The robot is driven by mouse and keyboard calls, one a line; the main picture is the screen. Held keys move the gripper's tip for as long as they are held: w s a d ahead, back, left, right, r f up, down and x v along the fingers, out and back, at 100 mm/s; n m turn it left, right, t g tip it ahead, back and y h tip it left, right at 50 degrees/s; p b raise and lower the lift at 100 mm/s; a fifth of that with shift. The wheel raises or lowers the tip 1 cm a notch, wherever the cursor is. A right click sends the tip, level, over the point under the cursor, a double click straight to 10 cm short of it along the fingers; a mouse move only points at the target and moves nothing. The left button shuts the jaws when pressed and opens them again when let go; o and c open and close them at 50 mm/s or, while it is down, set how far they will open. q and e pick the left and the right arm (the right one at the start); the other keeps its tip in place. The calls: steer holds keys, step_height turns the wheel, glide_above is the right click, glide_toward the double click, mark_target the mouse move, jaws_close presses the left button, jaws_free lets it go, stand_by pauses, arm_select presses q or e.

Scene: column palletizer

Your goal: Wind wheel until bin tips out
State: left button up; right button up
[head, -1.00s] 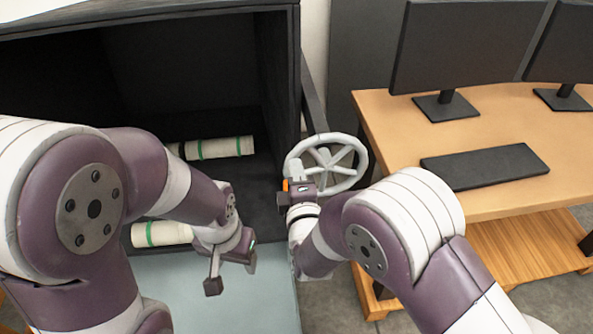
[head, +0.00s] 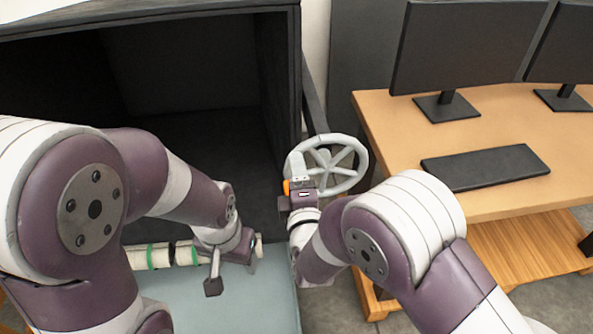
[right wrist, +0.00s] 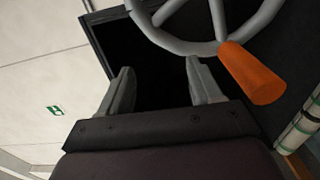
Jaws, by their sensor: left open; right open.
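The grey spoked wheel (head: 356,162) is mounted at the right side of the large black bin (head: 190,90). It also shows at the top of the right wrist view (right wrist: 195,46). Its orange handle (right wrist: 252,75) points out toward my right gripper (right wrist: 162,88), which is open and empty beside it, fingers apart from the handle. In the head view the right gripper (head: 299,183) overlaps the wheel's left rim. My left gripper (head: 232,272) is open in front of the bin. Pale rolls with green bands (head: 160,256) lie at the bin's front edge, partly behind the left gripper.
A pale blue surface (head: 220,300) lies in front of the bin. A wooden desk (head: 400,150) with monitors (head: 455,45) and a black keyboard (head: 485,167) stands to the right. Grey floor shows between desk and bin.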

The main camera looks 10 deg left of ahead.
steer(key=p+v, duration=0.2)
steer(key=v, duration=0.9)
